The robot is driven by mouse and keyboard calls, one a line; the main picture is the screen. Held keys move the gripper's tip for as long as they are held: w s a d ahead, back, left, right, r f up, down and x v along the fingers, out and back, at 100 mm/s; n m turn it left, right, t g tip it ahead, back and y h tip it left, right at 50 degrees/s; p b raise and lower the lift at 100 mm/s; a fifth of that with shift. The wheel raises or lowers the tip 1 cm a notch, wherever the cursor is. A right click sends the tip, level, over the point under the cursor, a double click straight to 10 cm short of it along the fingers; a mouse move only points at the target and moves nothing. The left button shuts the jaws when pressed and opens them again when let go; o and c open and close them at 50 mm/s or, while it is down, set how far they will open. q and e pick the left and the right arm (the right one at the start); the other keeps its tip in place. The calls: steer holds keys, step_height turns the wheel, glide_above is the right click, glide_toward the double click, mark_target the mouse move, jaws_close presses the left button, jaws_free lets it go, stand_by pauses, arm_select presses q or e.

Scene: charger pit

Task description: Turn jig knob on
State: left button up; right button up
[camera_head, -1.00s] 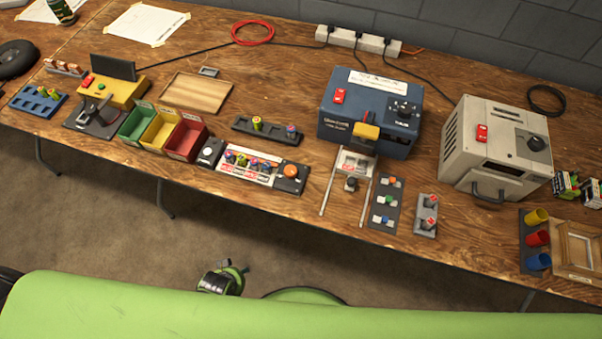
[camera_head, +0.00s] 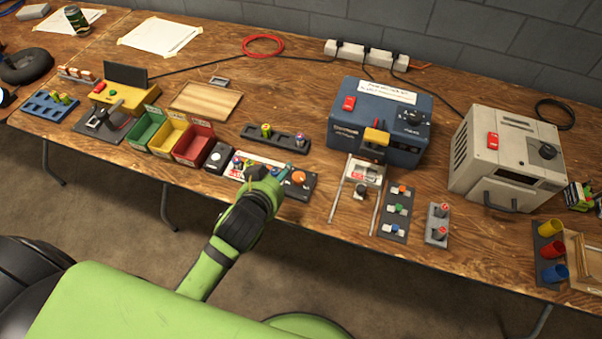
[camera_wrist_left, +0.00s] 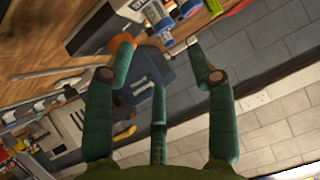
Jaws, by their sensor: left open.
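The jig panel (camera_head: 308,185) lies near the table's front edge, a dark strip with small coloured parts and a big orange round button (camera_head: 299,178). At its left end is a dark block with a round white knob (camera_head: 216,155); I cannot tell which control is the jig knob. My left gripper (camera_head: 268,172) is over the panel's front middle, hiding part of it; contact cannot be told. In the left wrist view its green fingers (camera_wrist_left: 152,62) are spread and empty, with an orange part (camera_wrist_left: 122,43) behind one fingertip. My right gripper is not in view.
Red, yellow and green bins (camera_head: 193,148) stand left of the panel. A dark strip (camera_head: 283,142) with small cylinders lies behind it. A blue machine (camera_head: 350,129) and a beige machine (camera_head: 470,150) stand to the right. Bare wood lies behind the strip.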

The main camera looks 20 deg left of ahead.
arm_select(q)
steer(key=w+d+r+m+t+h, duration=0.45)
steer(key=d+r, duration=0.25)
steer(key=r, duration=0.3)
steer(key=w+d+r+m+t+h, duration=0.35)
steer(key=d+r+h, duration=0.2)
steer(key=r, duration=0.35)
steer(key=s+d+r+m+g+h, duration=0.1)
steer(key=s+d+m+g+h, duration=0.2)
steer(key=d+m+g+h, duration=0.3)
steer(key=s+d+r+m+g+h, duration=0.1)
steer(key=s+d+m+g+h, duration=0.25)
steer(key=d+m+g, duration=0.4)
steer(key=m+g+y, duration=0.2)
steer(key=g+y, duration=0.4)
steer(key=y, duration=1.3)
glide_above(299, 176)
steer(key=f, duration=1.8)
steer(key=shift+d, duration=0.25)
steer(key=shift+a+f, duration=0.15)
steer(key=shift+a, duration=0.2)
steer(key=shift+d+f+p, duration=0.1)
steer(key=shift+f+p, duration=0.3)
steer(key=shift+f, duration=2.95)
